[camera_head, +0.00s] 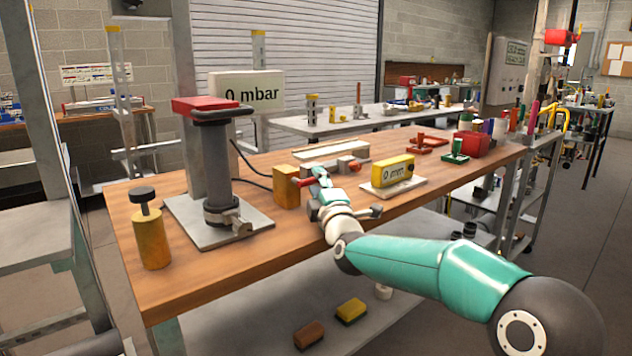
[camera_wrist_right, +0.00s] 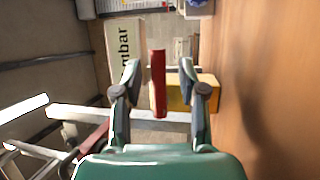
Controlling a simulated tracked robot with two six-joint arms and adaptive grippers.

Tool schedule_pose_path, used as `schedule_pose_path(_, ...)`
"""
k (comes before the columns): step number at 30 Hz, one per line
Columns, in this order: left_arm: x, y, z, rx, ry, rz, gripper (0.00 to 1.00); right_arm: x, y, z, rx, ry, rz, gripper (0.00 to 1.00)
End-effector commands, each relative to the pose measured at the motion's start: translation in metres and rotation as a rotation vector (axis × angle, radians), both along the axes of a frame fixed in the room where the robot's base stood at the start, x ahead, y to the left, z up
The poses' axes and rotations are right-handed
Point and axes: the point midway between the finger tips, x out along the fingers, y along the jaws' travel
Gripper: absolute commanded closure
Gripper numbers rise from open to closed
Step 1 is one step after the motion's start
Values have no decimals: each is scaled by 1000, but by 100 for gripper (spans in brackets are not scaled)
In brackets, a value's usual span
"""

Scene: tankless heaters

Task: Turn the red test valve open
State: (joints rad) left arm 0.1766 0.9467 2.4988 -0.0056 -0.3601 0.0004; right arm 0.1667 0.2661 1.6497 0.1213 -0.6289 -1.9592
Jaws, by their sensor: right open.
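The red test valve handle (camera_head: 303,181) sticks out from the yellow block (camera_head: 286,186) on the wooden bench. My right gripper (camera_head: 318,178) is beside it and partly covers it in the head view. In the right wrist view the red handle (camera_wrist_right: 158,83) stands as a long bar between the two open fingers of my right gripper (camera_wrist_right: 159,80). A gap shows on each side of the bar. The yellow block (camera_wrist_right: 207,92) is behind it. The display panel (camera_head: 247,97) reads "0 mbar". My left gripper is not in view.
A red-topped stand (camera_head: 212,165) on a grey plate and a yellow cylinder with a black knob (camera_head: 151,238) are on the left of the bench. A yellow meter (camera_head: 393,171) is just right of my gripper.

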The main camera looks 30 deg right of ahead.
Motion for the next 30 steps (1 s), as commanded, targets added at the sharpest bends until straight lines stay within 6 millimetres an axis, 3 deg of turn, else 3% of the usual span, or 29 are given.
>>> schedule_pose_path(6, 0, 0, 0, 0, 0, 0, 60, 14, -4, 3, 0, 0, 0, 59)
schedule_pose_path(15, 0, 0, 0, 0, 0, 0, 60, 15, -4, 3, 0, 1, 1, 59)
schedule_pose_path(23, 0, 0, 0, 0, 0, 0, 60, 15, -4, 3, 1, 1, 1, 100)
schedule_pose_path(30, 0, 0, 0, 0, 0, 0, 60, 15, -4, 2, 1, 3, 2, 100)
